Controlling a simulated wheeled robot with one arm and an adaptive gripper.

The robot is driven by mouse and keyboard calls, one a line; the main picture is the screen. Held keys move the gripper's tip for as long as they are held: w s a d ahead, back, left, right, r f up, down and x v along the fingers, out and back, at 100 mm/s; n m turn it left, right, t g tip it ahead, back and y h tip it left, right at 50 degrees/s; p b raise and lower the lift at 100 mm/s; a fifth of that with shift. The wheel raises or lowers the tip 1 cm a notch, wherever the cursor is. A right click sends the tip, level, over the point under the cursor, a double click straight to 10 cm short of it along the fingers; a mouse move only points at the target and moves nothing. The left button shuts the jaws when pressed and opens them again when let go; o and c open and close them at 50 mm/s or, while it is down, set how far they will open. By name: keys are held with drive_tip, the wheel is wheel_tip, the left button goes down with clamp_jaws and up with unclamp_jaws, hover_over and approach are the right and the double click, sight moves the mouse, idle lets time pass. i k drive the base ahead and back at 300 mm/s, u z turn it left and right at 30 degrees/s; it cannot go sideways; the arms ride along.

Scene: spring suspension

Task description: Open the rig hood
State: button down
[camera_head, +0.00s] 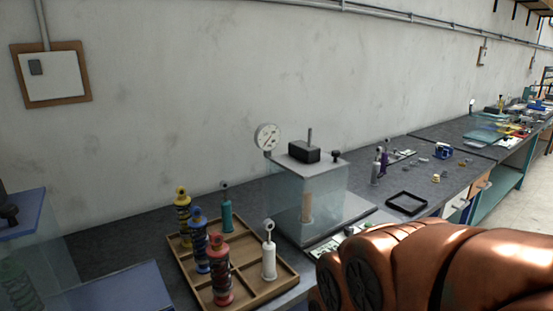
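The rig stands on the dark bench in the middle of the view. Its hood (335,195) is a clear box around the rig, and it looks closed. A grey top plate (325,168) carries a black block with a rod and a small dark knob (336,157) at its right. A round dial gauge (267,137) stands at the rig's upper left. A tan cylinder (306,206) shows inside the hood. My orange arm fills the lower right, in front of the bench. My gripper is not in view.
A wooden tray (285,284) with several coloured shock absorbers stands at the front left of the rig. A black square frame (407,203) and small parts lie to the right. A blue-topped clear box (20,225) is at the far left. A wall stands behind the bench.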

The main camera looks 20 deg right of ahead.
sight(313, 162)
drive_tip(key=u, duration=0.05)
drive_tip(key=k, duration=0.6)
drive_tip(key=z, duration=0.5)
drive_tip(key=i, duration=1)
drive_tip(key=u, duration=0.55)
